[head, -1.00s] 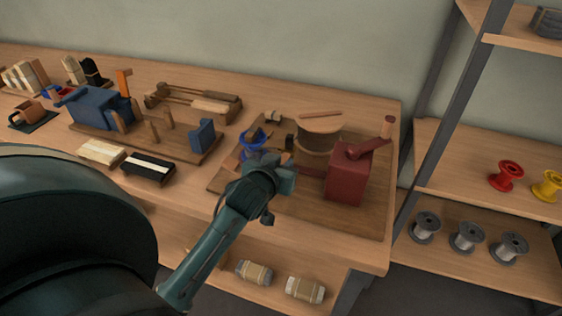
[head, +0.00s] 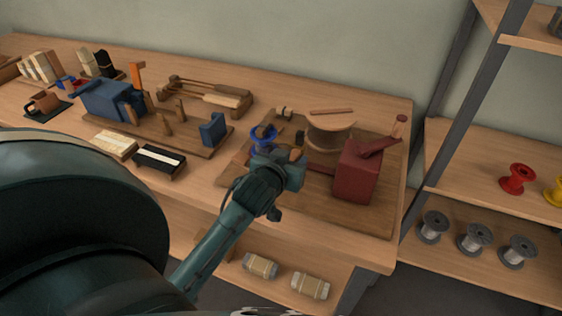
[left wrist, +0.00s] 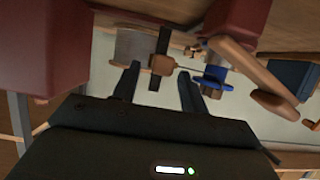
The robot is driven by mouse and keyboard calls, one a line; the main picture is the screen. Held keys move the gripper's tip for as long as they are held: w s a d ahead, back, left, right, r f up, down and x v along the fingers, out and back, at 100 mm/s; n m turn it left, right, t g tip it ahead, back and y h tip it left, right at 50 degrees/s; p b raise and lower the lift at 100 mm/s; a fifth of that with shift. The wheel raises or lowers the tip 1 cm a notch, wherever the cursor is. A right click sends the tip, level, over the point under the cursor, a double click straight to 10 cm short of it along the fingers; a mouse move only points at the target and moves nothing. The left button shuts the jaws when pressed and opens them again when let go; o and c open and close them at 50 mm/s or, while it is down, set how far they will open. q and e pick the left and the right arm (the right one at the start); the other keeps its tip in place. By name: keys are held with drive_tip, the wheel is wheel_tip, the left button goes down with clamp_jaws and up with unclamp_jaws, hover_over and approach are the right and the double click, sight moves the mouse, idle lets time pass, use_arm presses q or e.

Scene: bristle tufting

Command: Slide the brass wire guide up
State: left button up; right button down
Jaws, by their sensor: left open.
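The brass wire guide (left wrist: 162,65) is a small brown block on a dark upright post (left wrist: 154,84) in the left wrist view. My left gripper (left wrist: 158,70) is open, with one dark finger on each side of the guide; I cannot tell whether either finger touches it. A thin wire seems to run from the guide toward the blue spool (left wrist: 215,75). In the head view my left gripper (head: 290,170) is at the winding board, in front of the post, and hides much of the guide (head: 296,154). My right gripper is not in view.
The red crank box (head: 357,172) and the wooden-topped drum (head: 330,138) stand close right of the gripper. The blue spool is just left of it. A blue fixture (head: 108,99) and brush blocks lie further left. Shelves (head: 490,165) with spools stand at the right.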

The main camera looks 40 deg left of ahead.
use_arm(q)
drive_tip(key=v, duration=1.2)
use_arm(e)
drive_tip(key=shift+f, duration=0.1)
use_arm(q)
drive_tip(key=shift+r, duration=0.1)
drive_tip(key=s+d+f+m+g+h+p, duration=0.1)
drive_tip(key=s+d+f+m+h+p, duration=0.1)
drive_tip(key=d+f, duration=0.4)
drive_tip(key=s+d+f+m+g+h+p, duration=0.1)
drive_tip(key=s+d+f+m+h+p, duration=0.2)
drive_tip(key=d+f, duration=0.4)
drive_tip(key=shift+s+d+m+g+h+p, duration=0.15)
drive_tip(key=shift+s+m+g+h+p, duration=0.15)
drive_tip(key=shift+s+h+p, duration=0.6)
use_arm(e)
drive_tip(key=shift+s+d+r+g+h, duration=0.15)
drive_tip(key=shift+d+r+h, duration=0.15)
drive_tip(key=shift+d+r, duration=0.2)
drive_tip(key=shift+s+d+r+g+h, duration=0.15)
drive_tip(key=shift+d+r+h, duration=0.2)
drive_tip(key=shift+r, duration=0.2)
use_arm(q)
drive_tip(key=shift+s, duration=0.15)
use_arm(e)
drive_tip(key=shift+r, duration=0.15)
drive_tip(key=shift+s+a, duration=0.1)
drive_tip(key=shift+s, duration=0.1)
